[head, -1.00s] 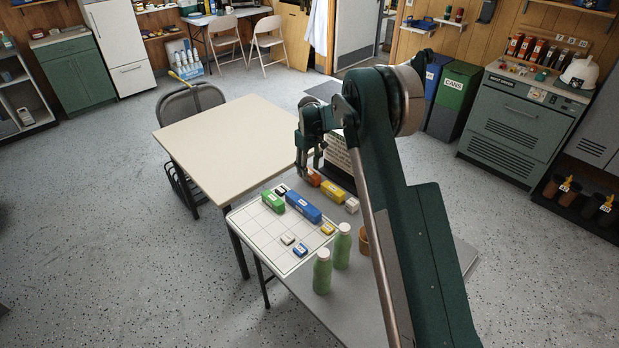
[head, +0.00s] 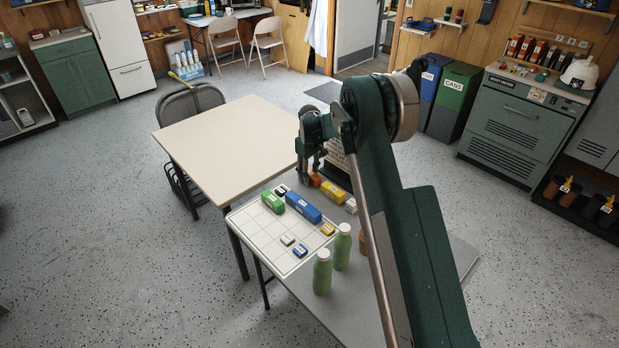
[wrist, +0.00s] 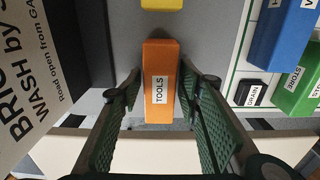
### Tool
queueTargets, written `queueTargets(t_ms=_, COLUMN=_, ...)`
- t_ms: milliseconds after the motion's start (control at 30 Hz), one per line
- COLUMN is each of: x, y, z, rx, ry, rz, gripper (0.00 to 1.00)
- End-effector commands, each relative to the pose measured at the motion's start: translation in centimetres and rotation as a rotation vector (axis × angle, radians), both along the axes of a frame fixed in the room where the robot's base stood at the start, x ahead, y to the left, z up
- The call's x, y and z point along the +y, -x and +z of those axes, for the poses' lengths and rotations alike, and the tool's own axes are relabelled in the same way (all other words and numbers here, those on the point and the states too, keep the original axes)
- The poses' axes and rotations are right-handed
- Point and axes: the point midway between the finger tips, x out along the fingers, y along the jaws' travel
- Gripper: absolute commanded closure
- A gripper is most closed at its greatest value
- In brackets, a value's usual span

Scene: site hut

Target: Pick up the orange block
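The orange block (wrist: 160,100), with a white TOOLS label, lies on the grey table between my gripper's fingers in the wrist view. My gripper (wrist: 158,92) is open, with one finger on each side of the block; I cannot tell whether either finger touches it.
A yellow block (head: 334,191) lies near the orange one. A gridded white board (head: 262,228) holds green and blue blocks (head: 303,207) and small pieces. A lettered sign (wrist: 22,95) stands close on the left in the wrist view. Green bottles (head: 322,272) stand in front.

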Motion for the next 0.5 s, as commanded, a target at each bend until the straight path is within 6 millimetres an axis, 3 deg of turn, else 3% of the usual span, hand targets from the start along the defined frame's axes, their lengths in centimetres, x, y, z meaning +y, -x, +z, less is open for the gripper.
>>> queueTargets(t_ms=33, x=0.0, y=0.0, z=0.0, rx=0.0, ry=0.0, rz=0.0, gripper=0.73)
queueTargets(t_ms=167, x=0.0, y=0.0, z=0.01, rx=0.0, ry=0.0, rz=0.0, gripper=0.9)
queueTargets(t_ms=500, x=0.0, y=0.0, z=0.17, rx=0.0, ry=0.0, rz=0.0, gripper=0.9)
